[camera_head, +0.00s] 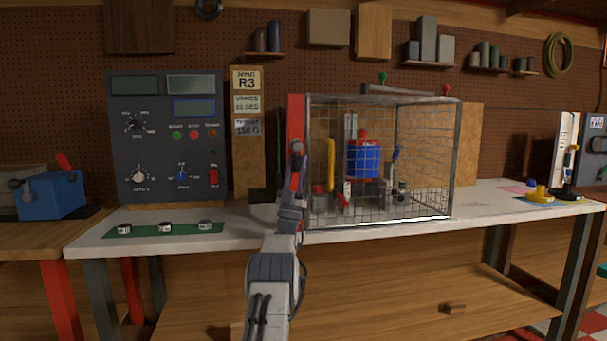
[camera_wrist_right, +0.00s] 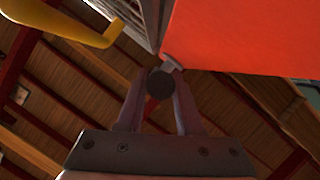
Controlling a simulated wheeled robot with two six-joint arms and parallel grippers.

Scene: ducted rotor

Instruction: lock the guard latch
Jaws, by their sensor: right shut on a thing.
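The guard is a wire mesh cage (camera_head: 425,150) with a grey frame on the white bench. A red upright panel (camera_head: 296,105) stands at its left edge; it fills the upper right of the right wrist view (camera_wrist_right: 245,35). My right gripper (camera_head: 297,150) is raised in front of this panel. In the right wrist view its two fingers (camera_wrist_right: 159,95) are closed around a dark round knob (camera_wrist_right: 160,84) with a short grey stem, which I take for the latch. The head view does not show the knob clearly. My left gripper is not in view.
A yellow handle (camera_head: 331,165) stands upright at the cage front, close to my right gripper. A dark control panel (camera_head: 165,140) and a green mat (camera_head: 163,230) with small parts are on the left. Bench right of the cage is partly clear.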

